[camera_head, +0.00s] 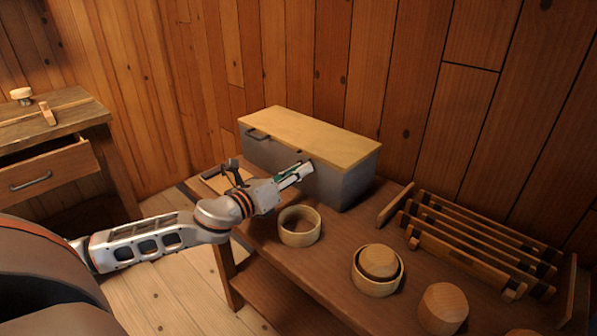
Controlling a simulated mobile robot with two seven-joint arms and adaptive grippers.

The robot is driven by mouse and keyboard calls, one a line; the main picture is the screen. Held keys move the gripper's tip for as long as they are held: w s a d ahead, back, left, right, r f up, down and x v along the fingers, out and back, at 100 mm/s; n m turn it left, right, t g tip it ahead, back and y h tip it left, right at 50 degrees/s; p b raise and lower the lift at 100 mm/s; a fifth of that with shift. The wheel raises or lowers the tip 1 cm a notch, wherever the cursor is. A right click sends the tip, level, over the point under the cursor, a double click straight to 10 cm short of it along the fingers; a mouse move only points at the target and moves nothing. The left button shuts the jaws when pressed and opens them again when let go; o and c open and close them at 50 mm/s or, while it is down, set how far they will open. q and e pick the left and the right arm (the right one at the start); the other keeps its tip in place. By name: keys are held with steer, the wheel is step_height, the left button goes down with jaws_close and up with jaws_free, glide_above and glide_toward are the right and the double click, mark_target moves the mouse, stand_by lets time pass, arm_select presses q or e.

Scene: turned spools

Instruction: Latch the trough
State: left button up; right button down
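The trough (348,186) is a grey box on the brown bench, with a flat yellow wooden lid (310,137) lying closed on top. A dark handle (257,135) sits high at the left of its front face. A small dark fitting, perhaps the latch, shows at the lid's front edge (299,152). My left gripper (298,173) is in front of the trough's front face, just below that fitting, and hides part of the face. I cannot tell whether it touches the trough, or whether its fingers are open or shut. My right gripper is not in view.
On the bench (322,268) stand an empty wooden ring-shaped bowl (300,227), a bowl (376,278) holding a turned piece, and a wooden spool-like block (443,307). A slatted rack (470,249) stands at right. A side table (60,118) with a drawer is at left.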

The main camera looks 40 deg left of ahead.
arm_select(q)
jaws_close()
steer(key=shift+r, duration=0.1)
